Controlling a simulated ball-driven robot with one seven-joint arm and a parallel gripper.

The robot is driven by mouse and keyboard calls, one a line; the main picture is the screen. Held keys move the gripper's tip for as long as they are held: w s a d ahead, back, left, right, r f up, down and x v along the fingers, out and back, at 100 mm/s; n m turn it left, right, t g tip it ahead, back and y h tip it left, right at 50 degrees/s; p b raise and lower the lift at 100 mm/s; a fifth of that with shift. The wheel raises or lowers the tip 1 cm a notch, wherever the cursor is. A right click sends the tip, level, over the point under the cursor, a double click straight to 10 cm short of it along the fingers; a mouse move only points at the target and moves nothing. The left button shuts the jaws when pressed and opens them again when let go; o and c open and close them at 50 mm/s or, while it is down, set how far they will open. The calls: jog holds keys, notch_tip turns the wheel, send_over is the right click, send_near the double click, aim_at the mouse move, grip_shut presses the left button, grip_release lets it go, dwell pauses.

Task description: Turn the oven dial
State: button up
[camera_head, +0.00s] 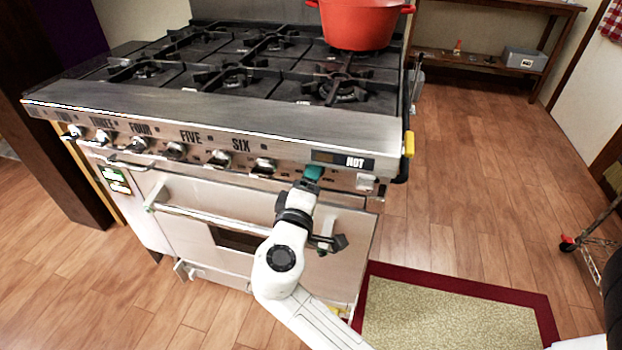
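The stove's front panel (290,150) carries a row of metal knobs under printed number words, with a knob (264,167) at the right end of the visible row. A dark label reading "HOT" (343,161) is right of them. My gripper (312,174) is up at the panel, just below the left part of this label, with teal fingertips showing. The oven dial is not clearly seen; the gripper covers that part of the panel. I cannot tell whether the fingers touch or hold anything there. The oven door (230,236) below appears shut.
The oven door handle (215,215) sticks out left of my arm. A red pot (360,22) stands on the back right of the cooktop. A yellow piece (409,144) is at the panel's right corner.

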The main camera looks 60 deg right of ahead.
jog(key=v, duration=1.1)
jog(key=shift+p, duration=0.3)
jog(key=shift+r, duration=0.15)
